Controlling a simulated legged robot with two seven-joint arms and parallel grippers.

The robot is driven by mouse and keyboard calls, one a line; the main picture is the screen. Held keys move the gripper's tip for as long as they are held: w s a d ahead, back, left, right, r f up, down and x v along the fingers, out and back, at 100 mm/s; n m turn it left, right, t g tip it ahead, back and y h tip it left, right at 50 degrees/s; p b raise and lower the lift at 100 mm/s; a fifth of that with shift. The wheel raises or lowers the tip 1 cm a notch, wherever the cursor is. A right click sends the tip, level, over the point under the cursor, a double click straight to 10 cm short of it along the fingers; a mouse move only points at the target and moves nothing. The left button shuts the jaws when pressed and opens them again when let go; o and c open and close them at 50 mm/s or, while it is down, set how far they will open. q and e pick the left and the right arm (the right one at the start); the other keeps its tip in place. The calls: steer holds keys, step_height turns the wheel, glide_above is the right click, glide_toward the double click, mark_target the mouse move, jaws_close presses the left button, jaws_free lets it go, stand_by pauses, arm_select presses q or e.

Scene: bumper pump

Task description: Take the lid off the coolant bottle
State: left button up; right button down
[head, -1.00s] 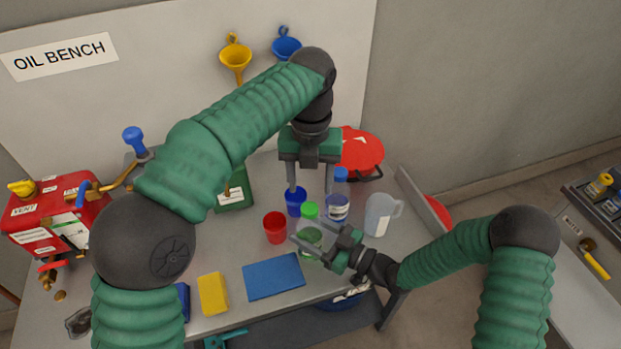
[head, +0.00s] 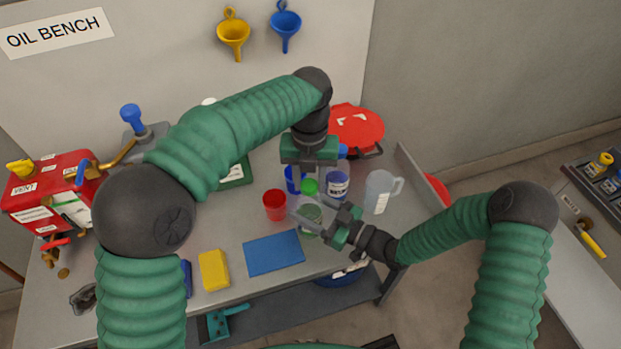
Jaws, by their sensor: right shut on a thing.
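A clear bottle with green liquid (head: 309,226) and a green lid (head: 310,187) stands upright near the front right of the bench. It appears to be the coolant bottle; I cannot read a label on it. My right gripper (head: 311,212) comes in from the right and is shut on the bottle's body below the lid. My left gripper (head: 311,178) points down from above, its fingers apart around or just above the lid. Whether they touch the lid is unclear.
A blue cup (head: 292,181), a red cup (head: 275,205), a blue-labelled bottle (head: 338,186) and a clear jug (head: 380,191) stand close by. A blue mat (head: 273,253) and a yellow sponge (head: 213,270) lie in front. A red round container (head: 356,128) is behind.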

arm_select(q)
steer(key=shift+d, duration=0.1)
jaws_close()
steer(key=n, duration=0.4)
steer(key=shift+n, duration=0.3)
steer(key=n, duration=0.6)
steer(key=shift+d, duration=0.1)
steer(key=n, duration=0.6)
steer(key=shift+r+n, duration=0.1)
steer(key=shift+n, duration=0.2)
steer(key=n, duration=0.6)
steer(key=shift+n, duration=0.3)
steer(key=n, duration=0.6)
steer(key=shift+n, duration=0.3)
steer(key=n, duration=1.2)
steer(key=shift+r, duration=0.1)
steer(key=n, duration=0.5)
